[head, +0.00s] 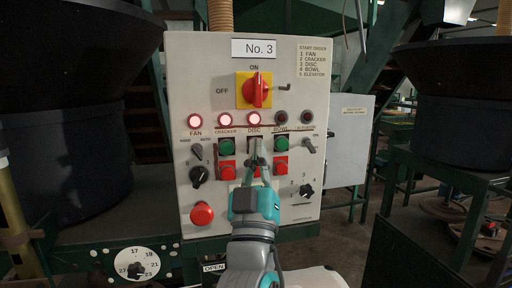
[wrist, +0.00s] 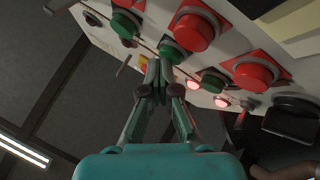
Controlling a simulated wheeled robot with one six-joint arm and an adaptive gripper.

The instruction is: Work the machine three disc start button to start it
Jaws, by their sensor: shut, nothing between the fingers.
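The No. 3 control panel (head: 325,75) faces me upright. In its DISC column, the green start button is mostly hidden behind my fingertips in the head view. In the wrist view this green button (wrist: 172,50) shows just beyond the fingertips, with the red DISC button (wrist: 195,30) beside it. My gripper (head: 257,160) is shut and empty, its tips in front of the DISC column; they also show in the wrist view (wrist: 156,72). I cannot tell whether they touch the button. The DISC lamp (head: 253,119) is lit red.
The FAN lamp (head: 194,121) and CRACKER lamp (head: 224,120) are lit; the BOWL lamp (head: 281,118) and ELEVATOR lamp (head: 307,117) are dark. Neighbouring green buttons for CRACKER (head: 226,146) and BOWL (head: 282,143) sit close by. A red mushroom button (head: 202,213) is lower left.

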